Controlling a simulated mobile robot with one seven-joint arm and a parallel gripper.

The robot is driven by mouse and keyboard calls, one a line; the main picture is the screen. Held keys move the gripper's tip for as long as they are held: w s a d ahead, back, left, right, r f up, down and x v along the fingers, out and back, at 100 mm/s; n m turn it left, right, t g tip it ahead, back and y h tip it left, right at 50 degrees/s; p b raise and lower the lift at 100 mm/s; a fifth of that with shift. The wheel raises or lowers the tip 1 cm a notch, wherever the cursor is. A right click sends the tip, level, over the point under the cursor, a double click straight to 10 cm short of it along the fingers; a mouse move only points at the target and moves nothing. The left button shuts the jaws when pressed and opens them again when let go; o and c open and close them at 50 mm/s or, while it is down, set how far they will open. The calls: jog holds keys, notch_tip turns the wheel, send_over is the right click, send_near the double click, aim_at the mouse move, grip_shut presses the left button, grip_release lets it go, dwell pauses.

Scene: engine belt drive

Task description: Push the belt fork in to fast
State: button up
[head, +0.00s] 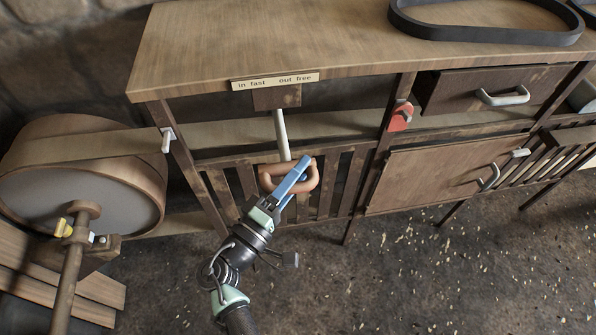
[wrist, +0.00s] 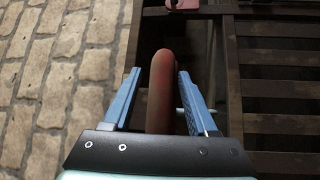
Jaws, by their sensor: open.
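The belt fork shows in the head view as a pale rod (head: 281,135) that comes out from a wooden block under the bench top. A label (head: 275,81) above reads "in fast" on the left and "out free" on the right. My gripper (head: 303,165) is at the handle, its blue fingers over the loop. In the wrist view the handle (wrist: 161,90) stands between the two open fingers, with gaps at both sides.
A large belt wheel (head: 75,185) stands at the left, with a flat belt (head: 330,128) running right under the bench. A red piece (head: 401,115) sits on the bench's middle post. A drawer (head: 490,88) and a door (head: 440,172) are at right.

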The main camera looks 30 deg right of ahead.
jog(key=c, duration=0.8)
grip_shut()
jog(key=shift+r, duration=0.1)
